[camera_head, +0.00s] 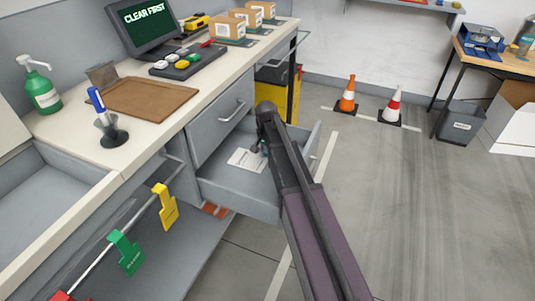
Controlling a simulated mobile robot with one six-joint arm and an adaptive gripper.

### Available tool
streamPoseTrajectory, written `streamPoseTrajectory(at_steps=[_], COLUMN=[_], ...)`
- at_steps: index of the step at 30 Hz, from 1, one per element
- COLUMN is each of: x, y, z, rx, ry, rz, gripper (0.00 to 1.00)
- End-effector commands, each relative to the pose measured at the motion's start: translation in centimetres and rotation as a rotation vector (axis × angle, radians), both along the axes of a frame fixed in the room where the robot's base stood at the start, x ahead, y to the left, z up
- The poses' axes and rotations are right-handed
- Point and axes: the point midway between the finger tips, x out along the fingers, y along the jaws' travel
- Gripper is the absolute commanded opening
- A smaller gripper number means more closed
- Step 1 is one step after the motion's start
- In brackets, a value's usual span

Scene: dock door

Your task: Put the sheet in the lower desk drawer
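A white sheet (247,159) with printed lines lies inside the lower desk drawer (237,198), which is pulled open below a shut drawer (220,125). The sheet looks roughly flat, near the drawer's inner left part. My dark gripper (257,149) reaches down into the drawer at the sheet's right edge. My arm covers part of the drawer's right side. The gripper's fingers are small and dark here. I cannot tell whether they are apart or touch the sheet.
Another open drawer (45,205) is at the left. Yellow (165,207) and green (126,253) tags hang on a rail. The desktop holds a green pump bottle (43,92), a pen stand (111,134) and a brown board (143,98). Cones (347,98) stand on the floor, which is open at right.

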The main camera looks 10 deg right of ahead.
Motion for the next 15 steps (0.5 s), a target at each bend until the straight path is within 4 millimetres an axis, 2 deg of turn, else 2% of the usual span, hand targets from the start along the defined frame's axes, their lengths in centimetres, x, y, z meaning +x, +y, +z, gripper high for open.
streamPoseTrajectory(at_steps=[1,3,15], x=[0.0,0.0,0.0], y=[0.01,0.02,0.06], z=[0.01,0.01,0.05], rx=[0.0,0.0,0.0], ry=[0.0,0.0,0.0], rz=[0.0,0.0,0.001], gripper=[0.47,0.67,0.67])
